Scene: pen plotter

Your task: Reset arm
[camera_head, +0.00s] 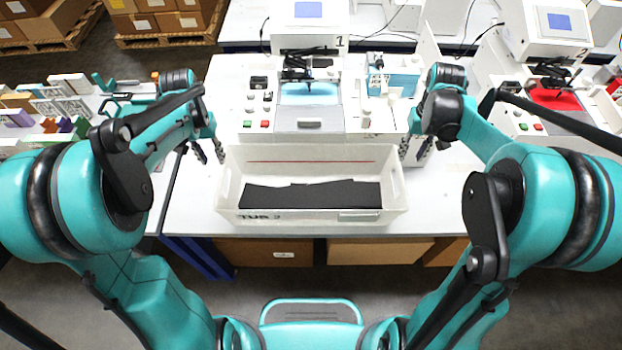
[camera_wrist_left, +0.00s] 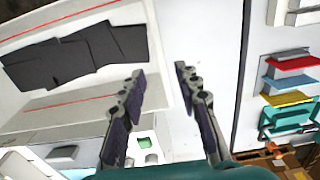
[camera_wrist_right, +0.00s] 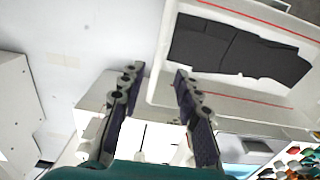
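My left gripper (camera_head: 211,150) is open at the left end of the white tub (camera_head: 310,219), near its rim. In the left wrist view its two fingers (camera_wrist_left: 160,74) are apart, with the tub's end wall (camera_wrist_left: 163,40) seen between them. My right gripper (camera_head: 414,150) is open at the tub's right end. In the right wrist view its fingers (camera_wrist_right: 157,74) are also apart, on either side of the tub's rim in the picture. I cannot tell whether either gripper touches the tub. Black sheets (camera_head: 310,196) lie on the tub's floor.
Behind the tub stands plotter 1 (camera_head: 310,108), with buttons in front and a monitor (camera_head: 308,22) above. Plotter 2 (camera_head: 552,95), with a red sheet, is at the right. A rack of coloured items (camera_head: 60,115) is at the left. The white table (camera_head: 190,205) is bare beside the tub.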

